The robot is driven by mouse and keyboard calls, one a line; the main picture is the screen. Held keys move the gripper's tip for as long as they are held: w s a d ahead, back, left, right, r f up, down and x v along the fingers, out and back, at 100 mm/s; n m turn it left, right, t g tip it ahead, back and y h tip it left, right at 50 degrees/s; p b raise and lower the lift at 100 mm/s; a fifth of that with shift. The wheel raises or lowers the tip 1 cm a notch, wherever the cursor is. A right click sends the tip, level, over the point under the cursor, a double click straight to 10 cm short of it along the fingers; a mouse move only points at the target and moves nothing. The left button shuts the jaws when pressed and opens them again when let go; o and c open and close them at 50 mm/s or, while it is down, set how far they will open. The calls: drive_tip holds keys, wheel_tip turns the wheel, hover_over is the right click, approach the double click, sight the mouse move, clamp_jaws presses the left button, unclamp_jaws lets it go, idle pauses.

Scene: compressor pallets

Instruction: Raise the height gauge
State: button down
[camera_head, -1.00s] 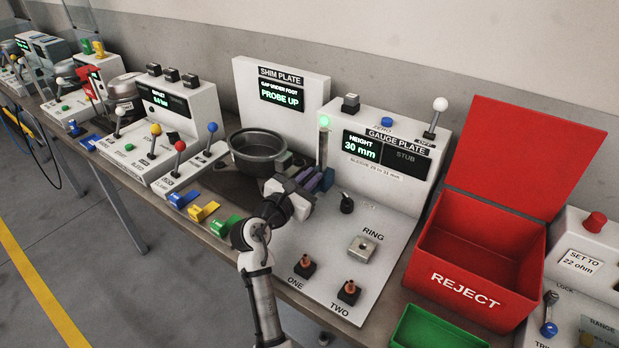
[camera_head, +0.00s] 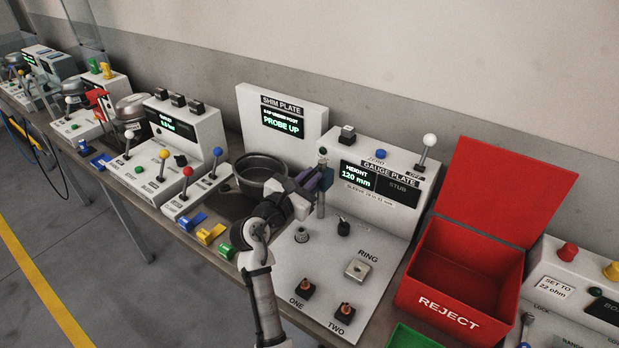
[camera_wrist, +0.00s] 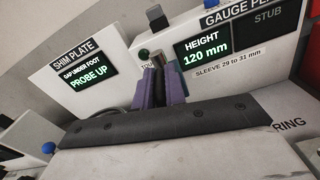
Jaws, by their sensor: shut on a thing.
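The gauge plate (camera_head: 385,184) is a white station whose display reads HEIGHT 120 mm. The same reading shows in the wrist view (camera_wrist: 205,50). The height gauge's grey post (camera_head: 321,200) stands at the left of the plate, and its top shows between the purple fingertips in the wrist view. My gripper (camera_head: 318,180) is shut on the height gauge, high up the post; its wrist view end is here (camera_wrist: 159,88). The part being gripped is mostly hidden by the fingers. A round grey fitting (camera_head: 301,235) is uncovered on the plate below my gripper.
A square RING block (camera_head: 357,270) and pegs ONE (camera_head: 303,290) and TWO (camera_head: 342,312) sit on the plate. The open red REJECT box (camera_head: 450,300) stands at right. A dark round pan (camera_head: 259,172) and the shim plate panel (camera_head: 290,104) are close at left.

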drive_tip(key=c, duration=1.5)
unclamp_jaws()
drive_tip(key=shift+a+r, duration=0.15)
drive_tip(key=shift+r, duration=0.2)
drive_tip(key=shift+f, duration=0.1)
drive_tip(key=b+v, duration=0.3)
drive_tip(key=v, duration=1)
drive_tip(key=shift+s+a+b, duration=0.2)
drive_tip(key=shift+s+b, duration=0.1)
drive_tip(key=shift+b, duration=0.1)
